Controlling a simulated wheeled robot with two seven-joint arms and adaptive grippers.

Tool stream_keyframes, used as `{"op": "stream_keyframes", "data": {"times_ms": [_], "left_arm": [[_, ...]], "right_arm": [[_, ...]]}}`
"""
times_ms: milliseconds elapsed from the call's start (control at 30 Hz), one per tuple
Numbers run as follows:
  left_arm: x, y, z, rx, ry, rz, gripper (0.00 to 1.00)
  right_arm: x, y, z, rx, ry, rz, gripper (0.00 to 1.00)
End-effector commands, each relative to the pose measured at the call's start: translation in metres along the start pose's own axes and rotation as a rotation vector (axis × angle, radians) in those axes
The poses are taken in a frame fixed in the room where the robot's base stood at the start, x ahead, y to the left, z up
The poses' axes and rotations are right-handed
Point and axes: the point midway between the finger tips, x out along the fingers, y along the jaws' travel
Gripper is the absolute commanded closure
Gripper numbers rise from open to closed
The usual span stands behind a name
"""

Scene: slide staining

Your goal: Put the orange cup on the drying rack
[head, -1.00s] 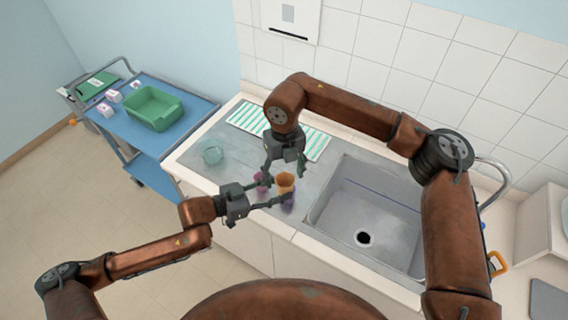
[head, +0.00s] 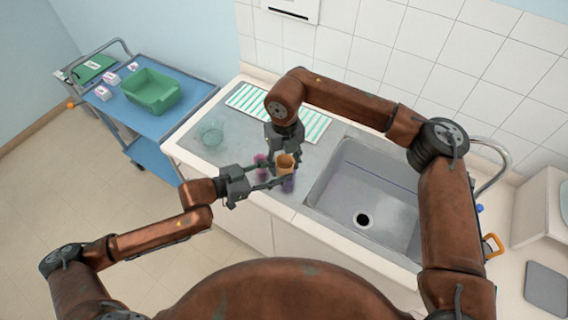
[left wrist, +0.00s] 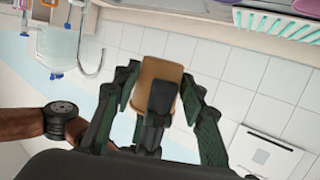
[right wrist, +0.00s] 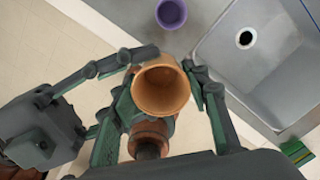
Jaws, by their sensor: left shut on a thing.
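The orange cup (head: 285,161) is held up above the counter's front edge, left of the sink. My left gripper (head: 281,172) comes in from the left and is shut on it. In the left wrist view the cup (left wrist: 160,72) sits between its fingertips. My right gripper (right wrist: 163,88) reaches down from above, its fingers on either side of the cup; whether they press on it is unclear. The right wrist view looks into the cup's open mouth (right wrist: 162,90).
A purple cup (head: 289,183) and a pink cup (head: 261,162) stand close by the grippers. A clear glass dish (head: 211,132) is at the counter's left. The sink (head: 338,195) is to the right. A blue trolley (head: 188,120) with a green bin (head: 151,92) stands far left.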

Motion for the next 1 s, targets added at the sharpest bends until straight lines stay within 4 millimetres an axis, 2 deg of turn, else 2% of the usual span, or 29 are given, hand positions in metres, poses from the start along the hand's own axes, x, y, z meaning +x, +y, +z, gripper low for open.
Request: {"op": "stream_keyframes", "data": {"times_ms": [333, 367, 633, 1000], "left_arm": [[0.0002, 0.0003, -0.0004, 0.000, 0.001, 0.001, 0.73], [0.0002, 0.0003, -0.0005, 0.000, 0.001, 0.001, 0.59], [0.0001, 0.0002, -0.0002, 0.000, 0.001, 0.000, 0.41], [-0.0053, -0.0006, 0.0005, 0.000, -0.001, -0.001, 0.41]], "right_arm": [[-0.0004, 0.0019, -0.0002, -0.002, 0.000, 0.004, 0.83], [-0.0005, 0.0020, -0.0002, -0.003, 0.000, 0.004, 0.83], [-0.0004, 0.0011, -0.0001, -0.001, 0.000, 0.002, 0.83], [-0.0002, 0.0006, 0.0000, 0.000, 0.000, 0.002, 0.83]]}}
